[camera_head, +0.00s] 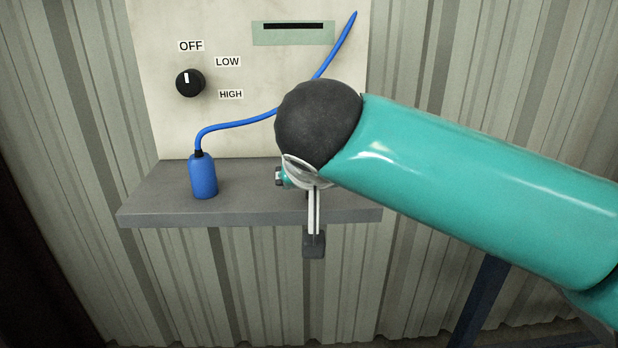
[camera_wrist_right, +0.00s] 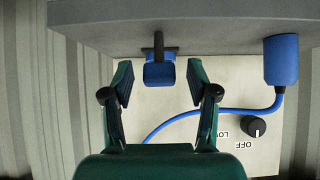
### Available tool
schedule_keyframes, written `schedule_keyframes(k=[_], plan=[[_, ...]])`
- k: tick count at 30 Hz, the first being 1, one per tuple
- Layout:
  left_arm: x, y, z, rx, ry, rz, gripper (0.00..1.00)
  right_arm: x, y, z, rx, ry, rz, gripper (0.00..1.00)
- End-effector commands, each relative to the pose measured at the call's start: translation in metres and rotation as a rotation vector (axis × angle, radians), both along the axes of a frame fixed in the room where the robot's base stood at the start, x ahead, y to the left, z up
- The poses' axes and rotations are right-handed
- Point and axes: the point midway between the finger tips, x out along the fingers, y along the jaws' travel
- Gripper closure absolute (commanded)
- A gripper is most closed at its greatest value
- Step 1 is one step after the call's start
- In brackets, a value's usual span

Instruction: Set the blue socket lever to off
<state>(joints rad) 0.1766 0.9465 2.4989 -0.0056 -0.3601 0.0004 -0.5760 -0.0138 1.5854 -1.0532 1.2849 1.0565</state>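In the right wrist view, which is upside down, a blue block on a dark stem (camera_wrist_right: 159,74), likely the blue socket lever, is at the edge of the grey shelf. My right gripper (camera_wrist_right: 159,82) is open, with one finger to each side of the block in the picture and gaps on both sides. I cannot tell whether the block is between the fingertips or beyond them. In the head view my right arm hides the block and most of the right gripper (camera_head: 285,177). The lever's setting cannot be read. My left gripper is not in view.
A blue plug-like body (camera_head: 203,177) with a blue cable (camera_head: 245,123) stands on the shelf (camera_head: 160,212). A black knob (camera_head: 190,83) on the pale panel (camera_head: 160,125) has its white mark upward, towards OFF. A slotted green plate (camera_head: 293,38) is above. Corrugated wall lies behind.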

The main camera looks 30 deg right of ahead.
Motion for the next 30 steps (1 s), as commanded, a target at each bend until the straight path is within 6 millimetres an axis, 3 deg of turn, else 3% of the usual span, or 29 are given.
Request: schedule_keyframes(k=[13, 30], plan=[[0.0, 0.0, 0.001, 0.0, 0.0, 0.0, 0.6, -0.007, 0.004, 0.009, 0.0, -0.006, 0.002, 0.4], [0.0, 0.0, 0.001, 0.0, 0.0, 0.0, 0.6, -0.075, 0.04, 0.07, 0.0, -0.003, 0.004, 0.4]])
